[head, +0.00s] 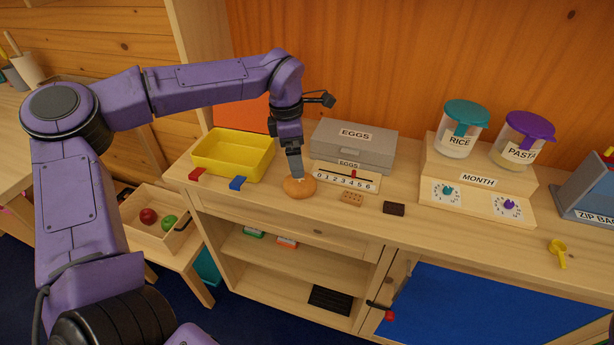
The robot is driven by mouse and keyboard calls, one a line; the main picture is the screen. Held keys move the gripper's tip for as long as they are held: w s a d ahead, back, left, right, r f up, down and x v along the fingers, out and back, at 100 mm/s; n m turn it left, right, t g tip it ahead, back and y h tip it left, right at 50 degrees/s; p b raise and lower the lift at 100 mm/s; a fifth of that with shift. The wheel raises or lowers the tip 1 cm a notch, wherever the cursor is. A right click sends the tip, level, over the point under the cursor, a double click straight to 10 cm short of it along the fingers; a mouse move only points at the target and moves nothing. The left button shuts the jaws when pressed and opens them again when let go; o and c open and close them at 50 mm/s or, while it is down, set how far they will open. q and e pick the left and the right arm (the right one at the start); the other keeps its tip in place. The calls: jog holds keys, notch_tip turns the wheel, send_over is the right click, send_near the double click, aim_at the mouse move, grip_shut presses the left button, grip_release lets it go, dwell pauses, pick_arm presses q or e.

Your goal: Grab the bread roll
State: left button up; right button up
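The bread roll (299,188) is a round, orange-brown bun on the wooden counter, near its front edge. My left gripper (297,177) points down from above, with its fingertips at the top of the roll. The fingers overlap the roll in this view, and I cannot tell whether they are closed on it. The roll seems to rest on the counter. My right gripper is not in view.
A yellow bin (233,157) stands left of the roll, with red (197,174) and blue (238,183) clips in front. A grey egg box (353,146) and number scale (346,178) stand close behind and right. A biscuit (352,199) and dark bar (394,209) lie to the right.

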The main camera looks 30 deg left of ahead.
aim_at(299, 181)
pick_arm(q)
jog(key=f, duration=0.2)
jog(key=f+p, duration=0.1)
jog(key=f, duration=0.2)
jog(key=f+p, duration=0.1)
jog(key=f, duration=0.2)
jog(key=shift+d, duration=0.35)
jog(key=shift+s+f, duration=0.1)
jog(key=shift+f, duration=0.35)
jog(key=c, duration=0.9)
